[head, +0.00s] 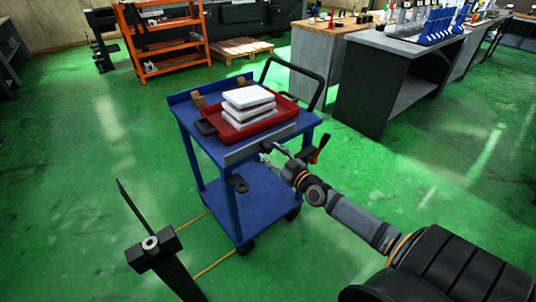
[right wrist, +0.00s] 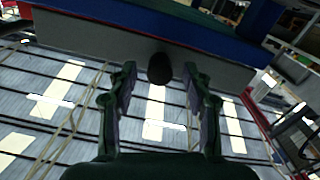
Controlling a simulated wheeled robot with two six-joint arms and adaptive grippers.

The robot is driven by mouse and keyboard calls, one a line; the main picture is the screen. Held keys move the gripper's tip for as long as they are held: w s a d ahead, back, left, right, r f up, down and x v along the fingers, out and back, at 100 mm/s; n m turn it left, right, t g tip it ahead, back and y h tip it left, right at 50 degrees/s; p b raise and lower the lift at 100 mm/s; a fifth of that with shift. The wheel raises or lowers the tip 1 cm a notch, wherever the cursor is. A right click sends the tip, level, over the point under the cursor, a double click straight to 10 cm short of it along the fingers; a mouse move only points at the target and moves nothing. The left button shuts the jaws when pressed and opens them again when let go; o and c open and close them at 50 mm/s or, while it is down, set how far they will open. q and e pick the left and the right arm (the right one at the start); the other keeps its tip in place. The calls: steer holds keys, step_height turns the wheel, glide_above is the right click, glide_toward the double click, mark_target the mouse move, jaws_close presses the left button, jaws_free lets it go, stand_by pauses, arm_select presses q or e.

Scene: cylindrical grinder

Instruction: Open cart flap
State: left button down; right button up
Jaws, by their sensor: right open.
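The blue cart (head: 183,113) stands in the middle of the head view. Its flap is a grey panel (head: 240,151) along the cart's near top edge; it also shows as a wide panel below the blue edge in the right wrist view (right wrist: 100,42). A round black knob (right wrist: 160,69) sticks out of the flap. My right gripper (head: 272,157) is at the flap's near side. In the right wrist view its two fingers (right wrist: 158,84) are apart, with the knob just beyond and between their tips, and nothing is held. My left gripper is not in view.
A red tray (head: 209,130) with stacked white items (head: 248,97) sits on the cart top. The cart's black handle (head: 294,69) is at the back. A grey workbench (head: 375,100) stands right of it. A black post (head: 152,256) is at lower left. Green floor (head: 80,180) is clear at left.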

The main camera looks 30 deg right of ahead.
steer(key=shift+w+a, duration=0.1)
steer(key=shift+w, duration=1.2)
